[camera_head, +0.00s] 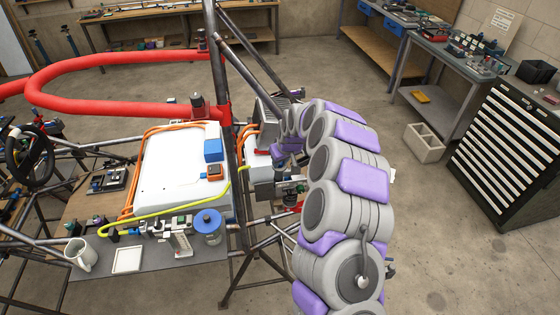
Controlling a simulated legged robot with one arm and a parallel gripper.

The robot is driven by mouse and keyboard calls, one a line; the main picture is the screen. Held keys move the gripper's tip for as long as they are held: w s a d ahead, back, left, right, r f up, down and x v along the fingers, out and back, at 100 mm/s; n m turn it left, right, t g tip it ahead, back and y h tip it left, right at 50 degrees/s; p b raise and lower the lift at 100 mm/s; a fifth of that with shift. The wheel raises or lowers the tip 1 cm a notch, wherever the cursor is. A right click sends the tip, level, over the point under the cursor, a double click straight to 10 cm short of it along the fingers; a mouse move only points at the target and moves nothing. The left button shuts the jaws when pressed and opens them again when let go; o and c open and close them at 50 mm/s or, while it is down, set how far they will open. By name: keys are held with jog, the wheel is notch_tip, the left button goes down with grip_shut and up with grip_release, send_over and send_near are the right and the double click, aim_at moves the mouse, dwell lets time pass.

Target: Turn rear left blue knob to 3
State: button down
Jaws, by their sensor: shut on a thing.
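A blue-topped round canister (207,221) stands at the front of the chassis, apart from my gripper. A small blue block (213,149) sits on the white box.
Red padded tubes (130,108) and dark frame tubes (223,120) surround the work area. A yellow hose (180,213) runs along the white box's front. A mug (80,253) stands at the lower left. A black drawer cabinet (510,150) stands right; open floor lies between.

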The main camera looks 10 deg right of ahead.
dwell(0.4)
jog(key=c, duration=0.9)
grip_release()
jog(key=shift+r, duration=0.1)
jog(key=v, duration=1.7)
jog(key=shift+w, duration=0.1)
jog(key=s+a+f+g+b, duration=0.1)
jog(key=s+a+g+b, duration=0.15)
jog(key=s, duration=1.25)
jog(key=s+a+f+g+b, duration=0.2)
jog(key=s+b, duration=0.2)
jog(key=s, duration=1.1)
jog(key=s+f+m+b, duration=0.1)
jog(key=s, duration=0.4)
jog(key=s+d+f+m+g+h+b, duration=0.1)
jog(key=s+f, duration=0.1)
jog(key=s, duration=0.4)
jog(key=s+d+f+m+b, duration=0.1)
jog(key=s+f, duration=0.1)
jog(key=s, duration=0.3)
jog(key=shift+s+f+m+g, duration=0.15)
jog(key=shift+s+m+g, duration=0.15)
jog(key=shift+s+g, duration=0.05)
